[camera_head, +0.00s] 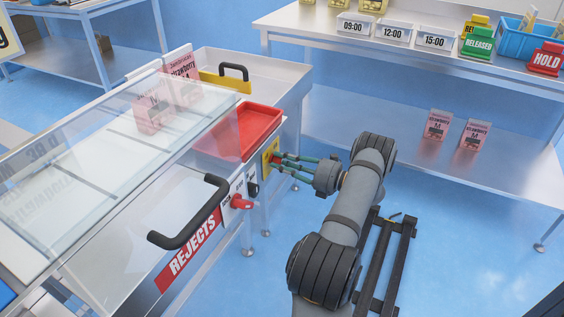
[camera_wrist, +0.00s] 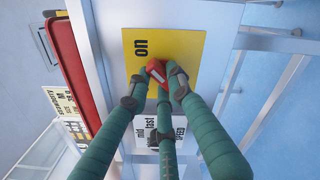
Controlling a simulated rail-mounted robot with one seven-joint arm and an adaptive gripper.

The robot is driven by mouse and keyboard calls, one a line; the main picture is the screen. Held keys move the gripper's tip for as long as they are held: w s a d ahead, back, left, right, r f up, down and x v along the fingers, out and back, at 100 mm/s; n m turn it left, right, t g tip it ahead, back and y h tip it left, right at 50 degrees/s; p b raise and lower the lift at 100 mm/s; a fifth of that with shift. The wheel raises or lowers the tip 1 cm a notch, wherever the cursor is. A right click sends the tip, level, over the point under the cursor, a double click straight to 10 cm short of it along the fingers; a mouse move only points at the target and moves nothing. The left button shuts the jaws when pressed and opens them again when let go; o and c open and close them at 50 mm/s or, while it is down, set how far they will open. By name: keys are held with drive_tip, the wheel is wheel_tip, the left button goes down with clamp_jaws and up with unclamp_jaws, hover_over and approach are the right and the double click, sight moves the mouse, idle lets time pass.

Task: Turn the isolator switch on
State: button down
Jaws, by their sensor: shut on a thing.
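The isolator switch is a red knob (camera_wrist: 156,68) on a yellow plate (camera_wrist: 190,46) marked "on" in the wrist view. The plate (camera_head: 268,150) also shows in the head view, on the machine's front side near its right end. My gripper (camera_wrist: 160,82) has its green fingers closed around the red knob. In the head view my gripper (camera_head: 279,161) reaches the plate from the right, and its fingers mostly hide the knob. The "on" label is to the left of the knob in the wrist view. The knob's exact turn is hard to tell.
A speed selector plate (camera_wrist: 145,133) lies just beside the yellow plate. A red lever (camera_head: 241,203), a black handle (camera_head: 192,222) and a REJECTS label (camera_head: 188,250) are further along the machine. A red tray (camera_head: 270,117) sits above. A steel table (camera_head: 310,22) stands behind.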

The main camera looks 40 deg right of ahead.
drive_tip(key=c, duration=1.5)
unclamp_jaws()
drive_tip(key=shift+c, duration=0.2)
drive_tip(key=v, duration=1.2)
drive_tip(key=x, duration=1.2)
